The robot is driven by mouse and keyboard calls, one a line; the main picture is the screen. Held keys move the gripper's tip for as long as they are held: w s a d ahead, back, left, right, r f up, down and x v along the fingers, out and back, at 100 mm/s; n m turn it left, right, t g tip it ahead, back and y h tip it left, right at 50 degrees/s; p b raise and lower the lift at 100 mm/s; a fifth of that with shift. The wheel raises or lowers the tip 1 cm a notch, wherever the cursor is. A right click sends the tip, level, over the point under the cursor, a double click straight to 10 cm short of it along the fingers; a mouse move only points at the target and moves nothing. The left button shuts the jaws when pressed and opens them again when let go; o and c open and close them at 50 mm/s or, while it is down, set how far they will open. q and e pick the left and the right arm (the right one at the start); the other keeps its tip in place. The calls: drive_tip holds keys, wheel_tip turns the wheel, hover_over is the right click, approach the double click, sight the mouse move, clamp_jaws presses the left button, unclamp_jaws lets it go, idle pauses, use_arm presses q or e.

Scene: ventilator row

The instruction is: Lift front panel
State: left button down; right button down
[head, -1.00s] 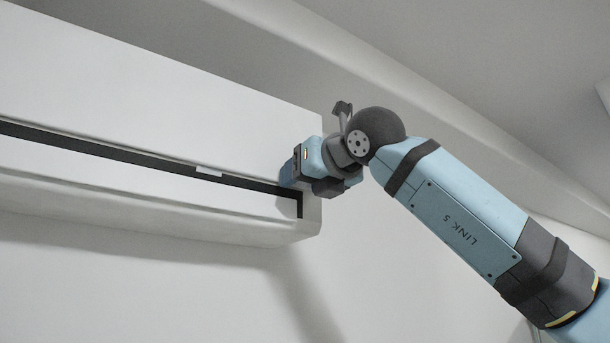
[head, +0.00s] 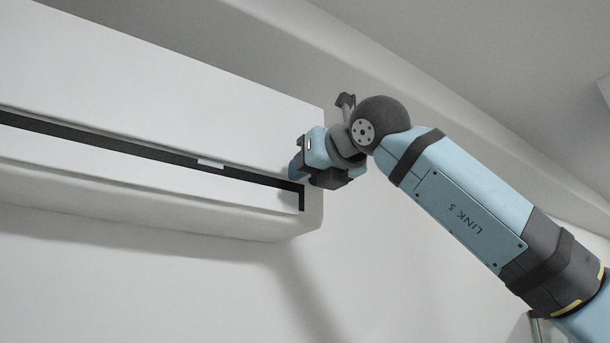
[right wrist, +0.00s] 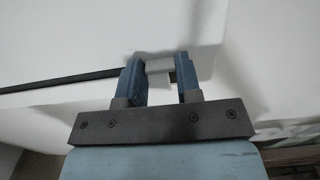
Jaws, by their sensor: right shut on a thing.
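The front panel (head: 170,95) is the broad white upper face of a wall-mounted unit. A dark slot lies between its lower edge and the lower body (head: 140,187). My right gripper (head: 296,168) is at the panel's lower right corner. The exact contact is partly hidden. My left gripper is not in view.
A small white tab (head: 210,163) sits at the slot. The wall (head: 400,270) below and right of the unit is bare. A ledge runs along the ceiling (head: 490,50) close above the unit.

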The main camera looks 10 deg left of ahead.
drive_tip(key=s+d+r+g, duration=0.1)
drive_tip(key=s+d+r, duration=0.7)
drive_tip(key=s+r, duration=0.1)
drive_tip(key=shift+s+r+h, duration=0.25)
drive_tip(key=shift+r+h, duration=0.15)
drive_tip(key=shift+r, duration=0.45)
drive_tip(key=shift+d, duration=0.15)
